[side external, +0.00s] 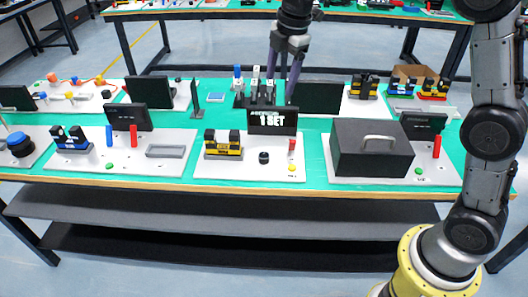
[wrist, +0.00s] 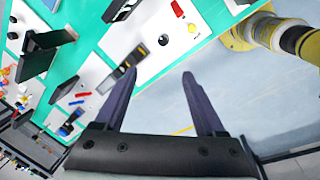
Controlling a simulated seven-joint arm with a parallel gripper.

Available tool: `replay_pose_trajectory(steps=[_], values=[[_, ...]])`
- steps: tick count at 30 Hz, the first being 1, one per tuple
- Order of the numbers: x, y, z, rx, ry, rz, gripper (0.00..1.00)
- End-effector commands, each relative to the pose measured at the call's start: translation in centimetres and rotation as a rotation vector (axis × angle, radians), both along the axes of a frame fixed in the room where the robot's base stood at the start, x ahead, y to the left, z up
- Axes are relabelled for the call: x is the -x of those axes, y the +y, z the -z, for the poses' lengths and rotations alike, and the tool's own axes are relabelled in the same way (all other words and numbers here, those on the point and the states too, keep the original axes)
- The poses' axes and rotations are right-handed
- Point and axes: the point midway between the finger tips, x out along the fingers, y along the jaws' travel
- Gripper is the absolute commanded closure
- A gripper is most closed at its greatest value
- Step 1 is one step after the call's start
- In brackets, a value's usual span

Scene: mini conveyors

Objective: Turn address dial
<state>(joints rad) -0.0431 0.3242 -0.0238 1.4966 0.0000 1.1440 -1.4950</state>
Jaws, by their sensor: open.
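The black dial (side external: 263,157) is a short round knob on a white board (side external: 218,172) at the front middle of the table. Behind it stands a black screen (side external: 272,121) reading "1 SET" under smaller text that I cannot read surely. The dial also shows in the wrist view (wrist: 163,40), near the top middle. My gripper (side external: 281,88) hangs above the table, behind and higher than the screen, apart from the dial. Its two dark fingers are spread and empty, as the wrist view (wrist: 158,74) also shows.
The same board carries a yellow-black block (side external: 223,147), a red part (side external: 292,145) and a yellow button (side external: 292,168). A black box with a handle (side external: 370,150) stands to the right. More boards with screens and upright parts crowd the left and back.

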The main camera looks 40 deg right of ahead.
Motion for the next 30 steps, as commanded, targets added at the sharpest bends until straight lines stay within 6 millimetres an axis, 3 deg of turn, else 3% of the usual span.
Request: replay_pose_trajectory(steps=[3, 9, 20, 30], values=[[-3.0, 0.5, 4.4, 0.006, 0.07, -0.027, 0.28], [-4.8, 1.0, 10.3, 0.01, 0.161, -0.031, 0.28], [-4.5, 1.2, 14.7, 0.012, 0.205, -0.033, 0.28], [-4.5, 1.1, 21.4, 0.012, 0.205, -0.033, 0.28]])
